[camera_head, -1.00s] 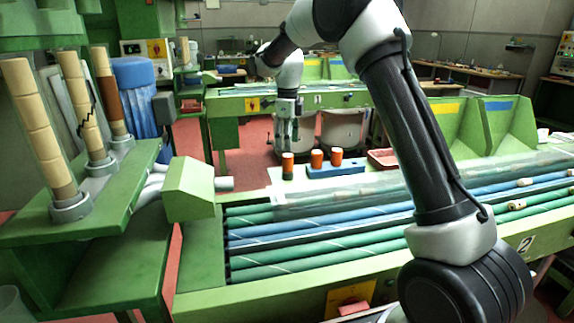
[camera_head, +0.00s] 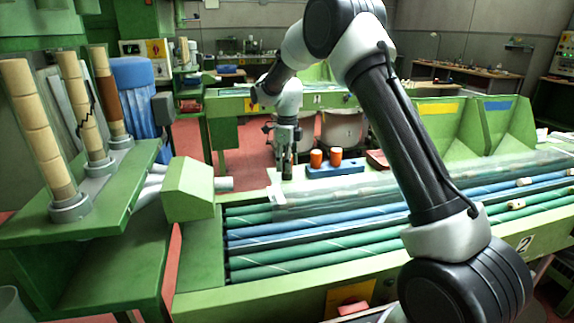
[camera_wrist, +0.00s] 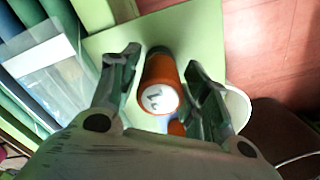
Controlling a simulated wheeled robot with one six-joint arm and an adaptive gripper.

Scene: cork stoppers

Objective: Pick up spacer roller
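An orange spacer roller with a white, marked end face (camera_wrist: 160,75) stands between my gripper's two fingers in the wrist view. My gripper (camera_wrist: 161,62) is open around it. A gap shows between the left finger and the roller; the right finger is closer, and I cannot tell whether it touches. In the head view my gripper (camera_head: 287,168) points down at the left of the blue block and hides most or all of this roller.
Two more orange rollers (camera_head: 316,158) (camera_head: 336,156) stand in the blue block (camera_head: 338,170) just right of my gripper. A red tray (camera_head: 378,159) lies further right. Green and blue tubes (camera_head: 320,235) with a clear cover lie in front. Cork stacks (camera_head: 36,125) stand at left.

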